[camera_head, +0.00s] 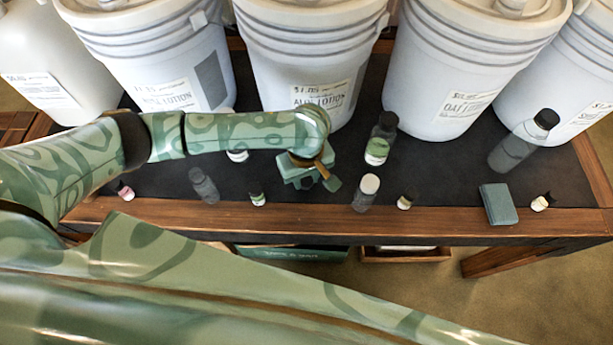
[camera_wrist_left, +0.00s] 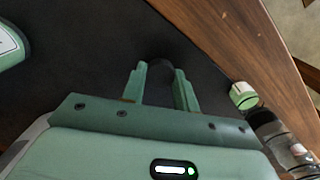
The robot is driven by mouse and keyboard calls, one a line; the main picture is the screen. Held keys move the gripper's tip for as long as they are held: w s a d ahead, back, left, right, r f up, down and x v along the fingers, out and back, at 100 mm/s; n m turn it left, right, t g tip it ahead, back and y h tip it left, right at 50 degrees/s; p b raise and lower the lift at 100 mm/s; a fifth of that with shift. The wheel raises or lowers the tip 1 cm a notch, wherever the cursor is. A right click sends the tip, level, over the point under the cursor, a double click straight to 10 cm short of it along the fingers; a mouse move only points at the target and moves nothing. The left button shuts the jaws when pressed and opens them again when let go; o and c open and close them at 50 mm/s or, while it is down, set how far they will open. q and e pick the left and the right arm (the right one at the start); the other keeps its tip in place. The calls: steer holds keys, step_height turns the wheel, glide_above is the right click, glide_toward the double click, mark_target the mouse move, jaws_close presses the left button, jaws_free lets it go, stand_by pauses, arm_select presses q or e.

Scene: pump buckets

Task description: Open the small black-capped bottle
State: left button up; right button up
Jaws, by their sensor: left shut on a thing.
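My left gripper (camera_head: 318,181) is over the dark table top, near its front edge. In the left wrist view its two fingers (camera_wrist_left: 160,82) are closed on a dark round cap (camera_wrist_left: 160,67). The cap also shows as a small dark spot under the gripper in the head view (camera_head: 307,184). The body of this bottle is hidden, so I cannot tell whether the cap is still on it. My right gripper is not in view.
Several small bottles stand along the front edge, including a green-labelled one (camera_head: 257,198) and a pink one (camera_head: 126,192). A clear white-capped bottle (camera_head: 366,193) and a teal block (camera_head: 498,204) stand to the right. Large white buckets (camera_head: 305,60) fill the back.

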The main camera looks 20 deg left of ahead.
mark_target(306, 181)
arm_select(q)
steer(key=o, duration=1.1)
steer(key=shift+r, duration=0.4)
step_height(306, 181, up, 12)
steer(key=p, duration=0.7)
steer(key=shift+f+p, duration=0.2)
steer(key=shift+p, duration=0.15)
steer(key=shift+f, duration=0.1)
